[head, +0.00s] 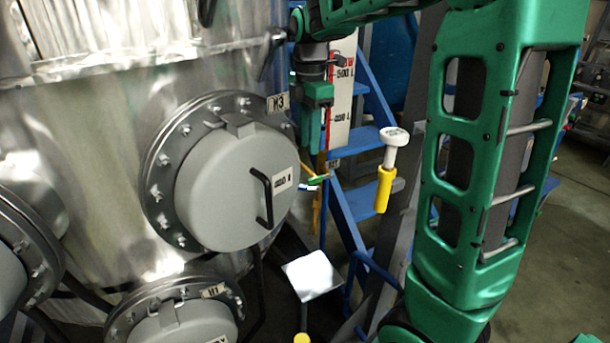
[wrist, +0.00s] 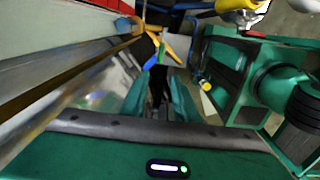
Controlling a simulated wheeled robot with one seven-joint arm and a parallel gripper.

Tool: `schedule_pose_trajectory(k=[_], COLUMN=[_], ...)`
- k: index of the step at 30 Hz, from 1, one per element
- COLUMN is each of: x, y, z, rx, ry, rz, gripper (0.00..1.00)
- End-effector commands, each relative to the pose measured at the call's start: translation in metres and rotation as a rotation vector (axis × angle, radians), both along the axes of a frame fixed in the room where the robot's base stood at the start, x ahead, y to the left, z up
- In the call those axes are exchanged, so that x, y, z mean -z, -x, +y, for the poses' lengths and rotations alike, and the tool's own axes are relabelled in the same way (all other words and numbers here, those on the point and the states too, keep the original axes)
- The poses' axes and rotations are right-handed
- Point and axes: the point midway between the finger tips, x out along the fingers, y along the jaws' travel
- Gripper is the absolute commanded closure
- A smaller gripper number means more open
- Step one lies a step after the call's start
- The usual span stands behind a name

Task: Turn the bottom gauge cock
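A small cock with a yellow lever (head: 310,171) sits low on the level gauge (head: 341,105), right of the tank's round hatch. In the wrist view a yellow lever (wrist: 172,47) shows just beyond my fingertips, beside an orange-brown pipe fitting (wrist: 128,25). My gripper (head: 313,148) points down alongside the gauge, above the yellow lever. In the wrist view my gripper's (wrist: 160,80) two green fingers stand apart with a dark gap between them. I see nothing held. Whether a finger touches the lever I cannot tell.
The steel tank (head: 90,130) and its bolted hatch cover (head: 230,190) stand close on the left. A blue ladder (head: 365,200) is behind the gauge. A yellow handle with a white top (head: 384,188) stands to the right. Open floor shows at far right.

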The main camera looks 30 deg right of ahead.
Motion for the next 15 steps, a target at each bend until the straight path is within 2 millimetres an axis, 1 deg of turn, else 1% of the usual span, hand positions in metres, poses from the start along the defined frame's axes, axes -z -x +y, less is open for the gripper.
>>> schedule_pose_trajectory(k=[5, 8, 15], x=[0.012, 0.027, 0.07], y=[-0.002, -0.001, -0.001], z=[0.001, 0.001, 0.001], rx=[-0.019, -0.017, -0.016], ry=[0.001, 0.001, 0.001], rz=[0.003, 0.004, 0.004], gripper=[0.73, 0.73, 0.73])
